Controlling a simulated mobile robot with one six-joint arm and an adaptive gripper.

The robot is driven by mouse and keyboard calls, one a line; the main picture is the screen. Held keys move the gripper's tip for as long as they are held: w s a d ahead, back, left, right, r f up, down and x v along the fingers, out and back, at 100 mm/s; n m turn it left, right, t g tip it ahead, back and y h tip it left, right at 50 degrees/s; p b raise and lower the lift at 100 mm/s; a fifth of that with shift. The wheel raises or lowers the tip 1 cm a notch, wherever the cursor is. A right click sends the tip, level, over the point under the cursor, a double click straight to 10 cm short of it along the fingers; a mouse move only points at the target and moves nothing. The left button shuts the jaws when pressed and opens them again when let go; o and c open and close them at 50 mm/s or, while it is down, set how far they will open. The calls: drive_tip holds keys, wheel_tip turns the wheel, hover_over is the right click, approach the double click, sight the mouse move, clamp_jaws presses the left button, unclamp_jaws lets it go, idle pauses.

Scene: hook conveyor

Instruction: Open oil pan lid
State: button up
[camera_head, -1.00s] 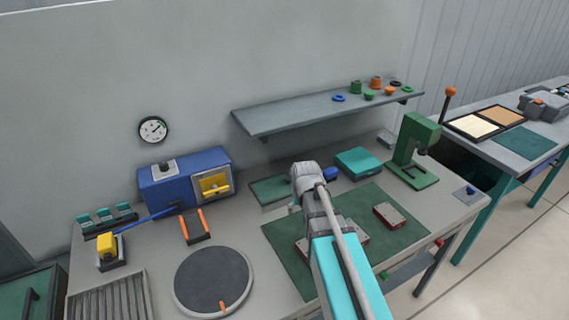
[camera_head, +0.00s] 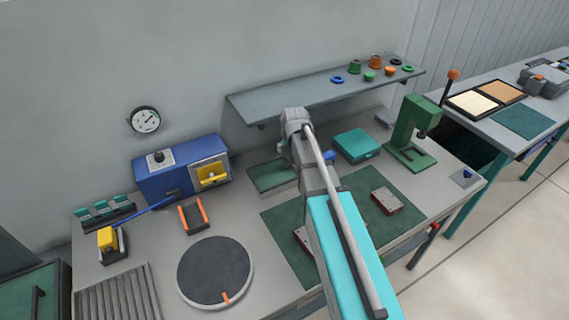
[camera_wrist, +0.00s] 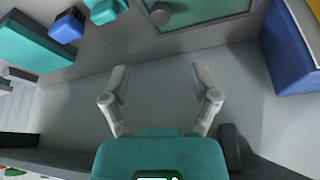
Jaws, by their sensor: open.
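A shallow pan (camera_head: 270,176) with a flat dark green top lies on the bench, right of the blue oven. I take it for the oil pan; a separate lid edge cannot be made out. In the wrist view, its green top (camera_wrist: 200,12) is cut off at the upper edge. A grey knob-like part (camera_wrist: 160,15) shows at its corner. My gripper (camera_wrist: 158,72) is open and empty, its fingers spread apart, with bench edge and wall behind them.
The blue oven (camera_head: 180,165) stands left of the pan. A teal box (camera_head: 357,145) and a small blue part (camera_head: 329,155) are to its right. A wall shelf (camera_head: 310,95) with several rings and cups hangs close behind my wrist. A green press (camera_head: 410,135) stands farther right.

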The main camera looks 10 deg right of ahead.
sight(286, 163)
drive_tip(key=shift+f, duration=0.1)
drive_tip(key=b+x, duration=1.2)
drive_tip(key=x, duration=0.1)
drive_tip(key=shift+f+b, duration=0.25)
drive_tip(key=shift+b, duration=0.1)
idle(0.3)
clamp_jaws()
idle(0.5)
